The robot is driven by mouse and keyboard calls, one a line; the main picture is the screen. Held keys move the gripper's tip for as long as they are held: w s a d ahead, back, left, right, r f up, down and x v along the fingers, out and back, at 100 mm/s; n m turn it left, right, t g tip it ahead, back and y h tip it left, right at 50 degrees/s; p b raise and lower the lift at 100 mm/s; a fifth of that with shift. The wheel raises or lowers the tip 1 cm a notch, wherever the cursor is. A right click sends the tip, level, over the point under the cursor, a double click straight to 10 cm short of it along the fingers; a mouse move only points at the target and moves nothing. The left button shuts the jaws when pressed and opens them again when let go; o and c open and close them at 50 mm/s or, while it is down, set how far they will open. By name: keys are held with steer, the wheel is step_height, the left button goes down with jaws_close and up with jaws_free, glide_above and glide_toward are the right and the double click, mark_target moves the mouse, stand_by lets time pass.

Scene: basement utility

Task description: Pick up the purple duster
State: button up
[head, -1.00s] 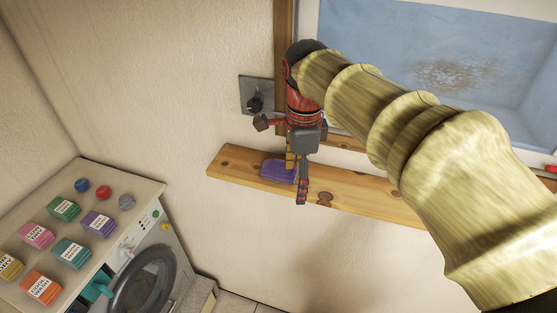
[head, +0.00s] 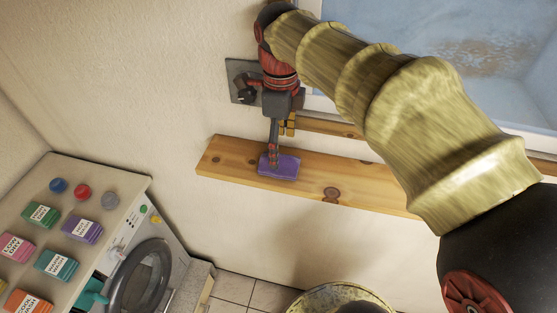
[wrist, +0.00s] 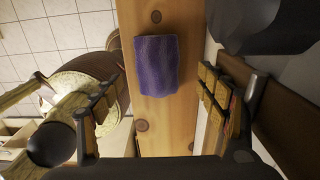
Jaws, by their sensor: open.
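The purple duster (head: 284,167) lies flat on a wooden shelf (head: 225,160) below the window, left of the shelf's middle. It looks like a folded purple cloth or pad. In the wrist view the duster (wrist: 157,62) lies across the shelf (wrist: 150,15), between the two fingers and a little ahead of them. My gripper (head: 280,145) points down over the shelf in the head view, with one finger overlapping the duster's left part. In the wrist view my gripper (wrist: 155,105) is open and empty, its fingers wide apart. I cannot tell whether a finger touches the duster.
A dark wall plate with a knob (head: 243,82) is on the wall beside my gripper. The window (head: 440,50) is behind my arm. A washing machine (head: 140,270) with several coloured boxes on top stands lower left.

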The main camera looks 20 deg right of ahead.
mark_target(280, 155)
steer(key=f, duration=0.2)
steer(key=f+p, duration=0.1)
steer(key=f, duration=0.1)
steer(key=shift+s+a+f, duration=0.1)
steer(key=shift+s+f, duration=0.1)
steer(key=shift+f, duration=0.2)
steer(key=shift+c, duration=0.2)
steer(key=c, duration=1.1)
steer(key=shift+c, duration=0.5)
steer(key=shift+r, duration=0.1)
